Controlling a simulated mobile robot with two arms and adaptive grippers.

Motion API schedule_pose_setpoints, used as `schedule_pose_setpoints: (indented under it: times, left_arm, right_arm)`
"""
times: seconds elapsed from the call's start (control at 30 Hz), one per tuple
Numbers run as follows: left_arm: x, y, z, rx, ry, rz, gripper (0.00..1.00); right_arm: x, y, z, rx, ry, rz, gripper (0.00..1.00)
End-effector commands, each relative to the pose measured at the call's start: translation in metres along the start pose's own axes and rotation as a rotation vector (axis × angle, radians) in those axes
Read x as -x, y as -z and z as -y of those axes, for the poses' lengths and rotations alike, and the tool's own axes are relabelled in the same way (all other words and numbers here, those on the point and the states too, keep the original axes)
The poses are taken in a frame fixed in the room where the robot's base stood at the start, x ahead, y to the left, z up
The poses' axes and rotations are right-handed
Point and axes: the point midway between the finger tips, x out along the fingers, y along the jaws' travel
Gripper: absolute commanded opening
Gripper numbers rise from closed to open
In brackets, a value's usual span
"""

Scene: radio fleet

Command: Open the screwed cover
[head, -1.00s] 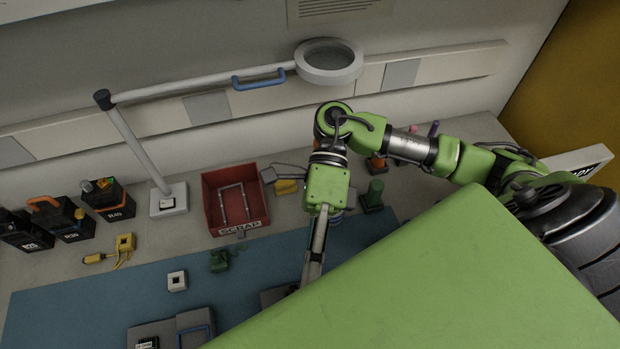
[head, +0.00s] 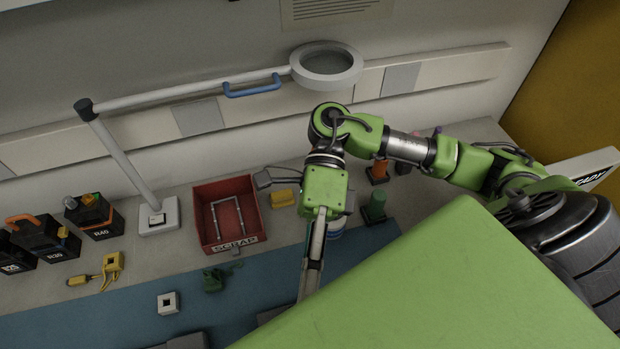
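No screwed cover can be made out. Only the top edges of a dark grey case (head: 188,342) show at the bottom edge of the head view, on the blue mat (head: 110,322); most of it is cut off. My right gripper (head: 311,275) points down over the mat, to the right of the case. Its tips are partly hidden at the lower edge of the view, and I cannot tell whether it is open or holds anything. My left gripper is not in view.
A red scrap bin (head: 258,213) holds grey handles. A small white block (head: 168,303) and a green piece (head: 213,279) lie nearby. Black battery packs (head: 95,218) stand at left. A magnifier lamp (head: 326,65) hangs above. Green and orange holders (head: 376,205) stand right of my gripper.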

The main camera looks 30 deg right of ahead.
Motion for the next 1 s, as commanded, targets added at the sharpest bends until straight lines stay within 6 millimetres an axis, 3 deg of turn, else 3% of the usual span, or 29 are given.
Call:
schedule_pose_setpoints:
  times: [0.03,0.07,0.1,0.67,0.83,1.0]
  left_arm:
    - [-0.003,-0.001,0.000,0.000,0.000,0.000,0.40]
    - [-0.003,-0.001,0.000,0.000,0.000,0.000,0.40]
    - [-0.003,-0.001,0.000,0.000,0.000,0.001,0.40]
    - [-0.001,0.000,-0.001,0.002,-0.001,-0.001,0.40]
    - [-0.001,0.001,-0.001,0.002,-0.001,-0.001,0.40]
    - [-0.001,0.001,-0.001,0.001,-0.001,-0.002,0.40]
  right_arm:
    - [-0.003,0.004,0.019,-0.021,0.042,-0.006,0.13]
    - [-0.003,0.004,0.019,-0.021,0.042,-0.006,0.21]
    - [-0.003,0.004,0.019,-0.021,0.042,-0.006,0.22]
    - [0.000,0.002,0.016,-0.014,0.046,-0.004,0.22]
    - [0.015,0.003,0.017,-0.015,0.044,-0.003,0.22]
    - [0.050,0.004,0.028,-0.016,0.043,-0.002,0.22]
